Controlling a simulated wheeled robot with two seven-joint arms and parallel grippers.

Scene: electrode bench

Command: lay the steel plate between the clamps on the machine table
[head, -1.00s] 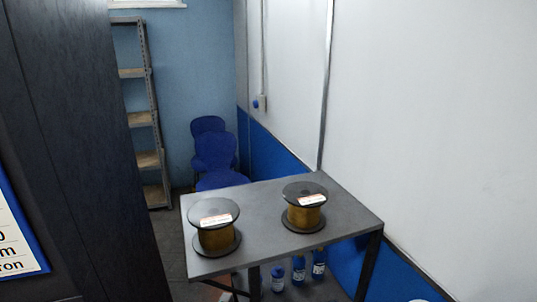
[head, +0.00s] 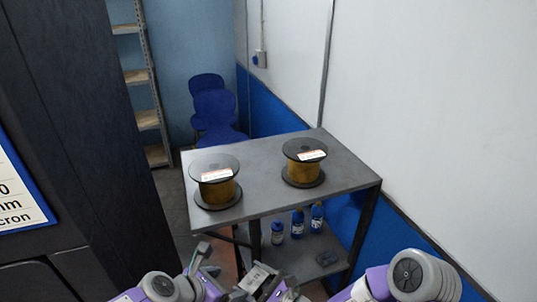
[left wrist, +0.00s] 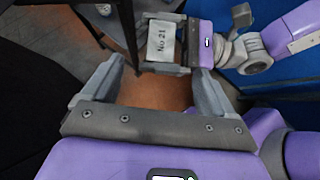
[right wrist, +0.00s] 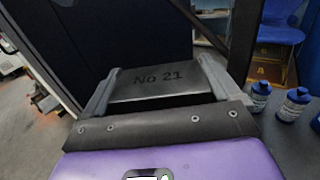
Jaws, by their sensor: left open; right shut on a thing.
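The steel plate (head: 257,277) is a small grey block marked "No 21", held in my right gripper at the bottom of the head view. The right wrist view shows the plate (right wrist: 160,82) between both fingers of my right gripper (right wrist: 158,88). In the left wrist view the plate (left wrist: 166,42) is beyond my left gripper (left wrist: 158,85), whose fingers are spread with nothing between them. My left gripper (head: 206,258) is left of the plate in the head view, apart from it. I cannot make out the clamps or the machine table in any view.
A grey shelf table (head: 262,197) stands ahead, with two wire spools (head: 216,190) (head: 303,172) on top and several blue bottles (head: 297,222) below. A tall dark cabinet (head: 80,120) is at left, a wall at right. Blue chairs (head: 214,108) stand behind.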

